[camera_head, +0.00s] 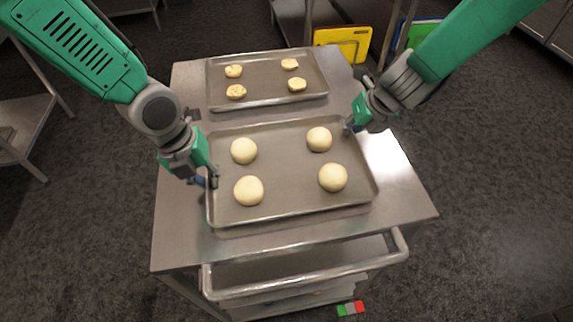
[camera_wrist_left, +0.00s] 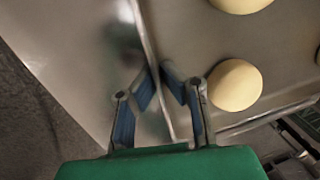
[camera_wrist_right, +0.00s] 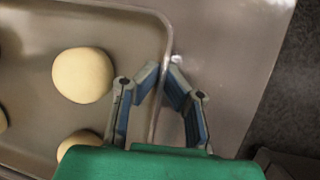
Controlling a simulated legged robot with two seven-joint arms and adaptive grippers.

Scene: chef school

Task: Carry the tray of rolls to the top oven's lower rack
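The tray of rolls (camera_head: 290,160) is a grey metal sheet with a raised rim, lying level over the front part of the cart top. Several pale round rolls sit on it, such as the front left one (camera_head: 248,190). My left gripper (camera_head: 212,180) is at the tray's left rim. In the left wrist view its fingers (camera_wrist_left: 158,72) are close together with the rim between them. My right gripper (camera_head: 350,124) is at the tray's right rim toward the back. In the right wrist view its fingers (camera_wrist_right: 162,74) close around that rim. The oven is not in view.
A second tray (camera_head: 262,80) with several flat, browned pieces lies behind on the same steel cart (camera_head: 185,225). The cart's front handle (camera_head: 300,284) sticks out toward me. Yellow boards (camera_head: 345,42) stand at the back. Dark floor is clear at the right.

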